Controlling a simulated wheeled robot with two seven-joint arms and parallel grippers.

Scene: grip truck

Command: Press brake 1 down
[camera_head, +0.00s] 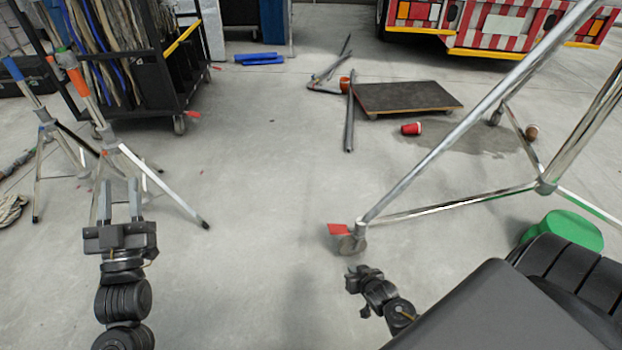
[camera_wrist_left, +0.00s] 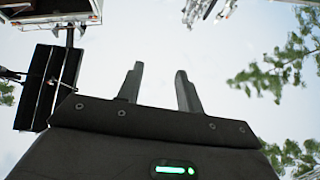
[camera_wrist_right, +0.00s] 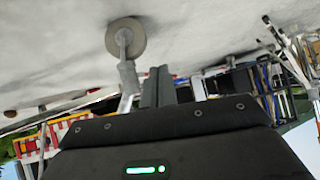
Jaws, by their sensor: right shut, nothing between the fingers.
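A red brake tab (camera_head: 340,229) sticks out to the left of a grey caster wheel (camera_head: 353,245) at the near foot of a chrome tubular stand (camera_head: 440,208). Which brake is number 1 is not marked. My right gripper (camera_head: 358,271) is shut and empty, just below and apart from that wheel in the head view. In the right wrist view, a caster wheel (camera_wrist_right: 126,38) and its metal stem show beside the closed fingers (camera_wrist_right: 160,88); the red tab cannot be made out there. My left gripper (camera_head: 119,201) is open and empty at the left, pointing upward in its wrist view (camera_wrist_left: 160,85).
Light stands with orange (camera_head: 85,90) and blue tops stand beyond my left gripper. A wheeled cart (camera_head: 150,80) is at the back left. The middle floor is clear.

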